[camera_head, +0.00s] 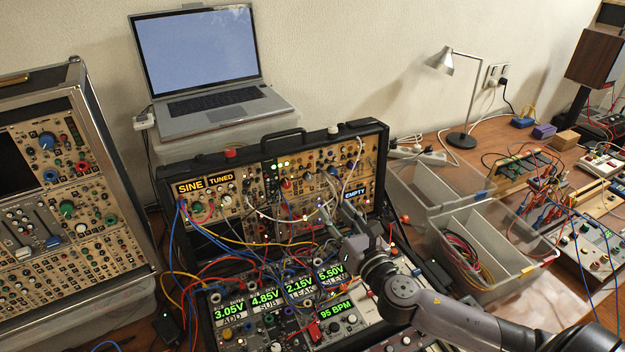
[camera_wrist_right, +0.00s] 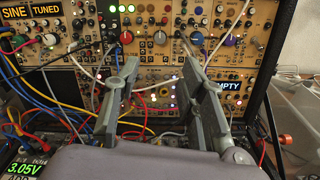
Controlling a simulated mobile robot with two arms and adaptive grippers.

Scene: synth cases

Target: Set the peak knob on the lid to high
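The lid (camera_head: 275,150) of the synth case stands upright at the middle, filled with modules. In the right wrist view its panel carries a red knob (camera_wrist_right: 126,37), a pale knob (camera_wrist_right: 160,38) and a blue knob (camera_wrist_right: 197,39) in a row. The printing beside the knobs is too small to read, so I cannot tell which is the peak knob or where it points. My right gripper (camera_head: 335,210) is in front of the lid's right half. In the right wrist view its fingers (camera_wrist_right: 159,62) are spread apart with nothing between them. My left gripper is not in view.
Patch cables (camera_head: 235,243) loop across the lid and the lower case. A laptop (camera_head: 205,75) stands behind the lid. Another synth case (camera_head: 90,215) is at the left. Clear bins (camera_head: 475,220) and a desk lamp (camera_head: 465,100) are at the right.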

